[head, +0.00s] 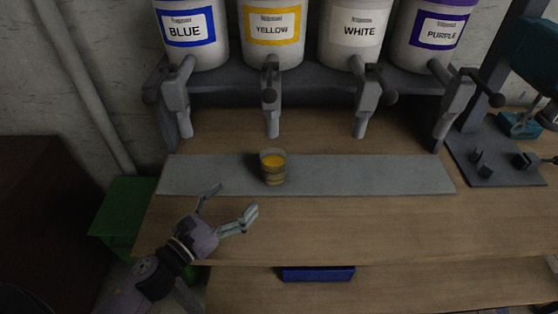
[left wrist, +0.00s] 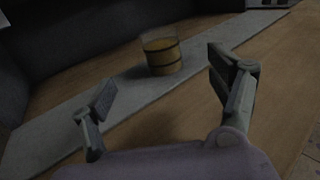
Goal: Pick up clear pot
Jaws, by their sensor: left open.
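The clear pot (head: 273,167) stands upright on a grey strip on the table, under the yellow dispenser's tap. It holds a yellow-orange content, and its rim looks transparent. It also shows in the left wrist view (left wrist: 162,55), ahead of the fingers and between them in the picture. My left gripper (head: 232,204) is open and empty, to the front left of the pot and apart from it; its two fingers also show in the left wrist view (left wrist: 165,80). My right gripper is in neither view.
Dispensers labelled blue (head: 187,32), yellow (head: 272,32), white (head: 357,32) and purple (head: 437,30) stand at the back, their taps hanging over the table. The grey strip (head: 370,174) is clear right of the pot. A green box (head: 120,210) is at the left, a blue tray (head: 317,274) below the front edge.

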